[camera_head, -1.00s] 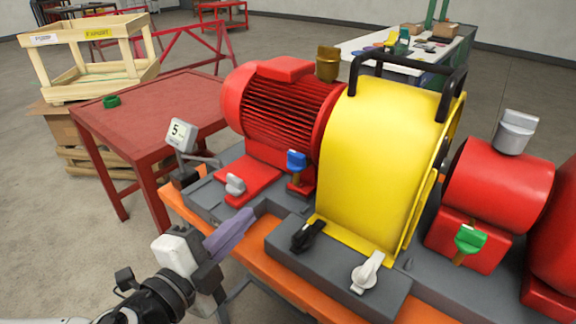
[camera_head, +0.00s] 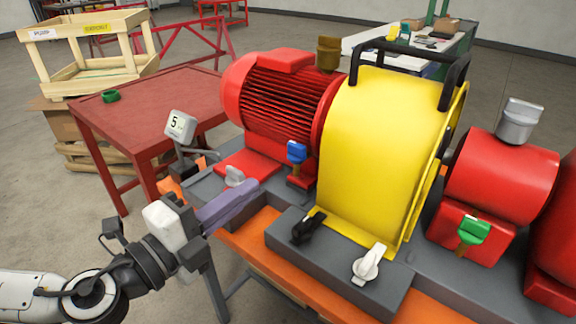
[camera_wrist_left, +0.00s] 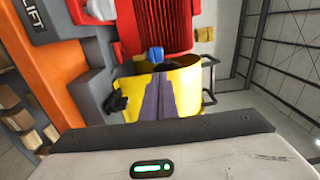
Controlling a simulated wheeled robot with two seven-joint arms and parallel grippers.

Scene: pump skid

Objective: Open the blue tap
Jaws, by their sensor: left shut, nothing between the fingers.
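The blue tap (camera_head: 296,152) stands upright on a small brass stem on a red foot, between the red motor and the yellow guard. It also shows in the left wrist view (camera_wrist_left: 155,53), just beyond the fingertips. My left gripper (camera_head: 254,186) is shut and empty, its purple fingers pressed together. In the head view its tips are to the left of and below the blue tap, apart from it. In the left wrist view the fingers (camera_wrist_left: 156,84) point toward the tap with the yellow guard behind them. My right gripper is in neither view.
A grey tap (camera_head: 234,176) is close to my left fingertips. A black tap (camera_head: 308,226) and a white tap (camera_head: 369,264) sit on the grey block in front. The yellow guard (camera_head: 380,160) and red motor (camera_head: 285,105) flank the blue tap. A green tap (camera_head: 473,231) is further right.

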